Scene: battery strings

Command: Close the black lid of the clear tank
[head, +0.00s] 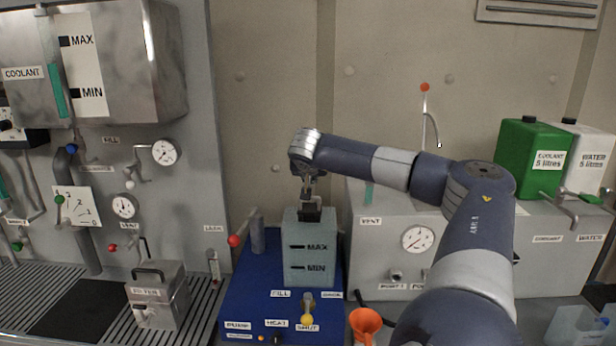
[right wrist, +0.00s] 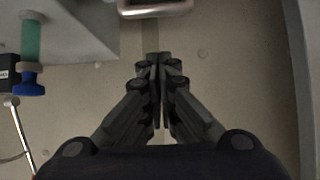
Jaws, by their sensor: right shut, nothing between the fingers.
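The clear tank (head: 309,262), a pale see-through box marked MAX and MIN, stands on the blue base unit in the middle of the head view. My right gripper (head: 311,208) is over the top of the tank, with my wrist above it. Dark parts overlap at the tank's top, so I cannot tell the black lid from the fingers, nor whether they touch. In the right wrist view, the right gripper's fingers (right wrist: 157,60) are together with nothing between them. The tank is not recognisable there. My left gripper is not in view.
The blue base (head: 262,285) carries a red-tipped lever (head: 235,241) left of the tank and a yellow-tipped valve (head: 307,318) in front. An orange funnel (head: 366,322) is at the front right. A grey cabinet with a gauge (head: 418,239) stands right, a metal box (head: 157,295) left.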

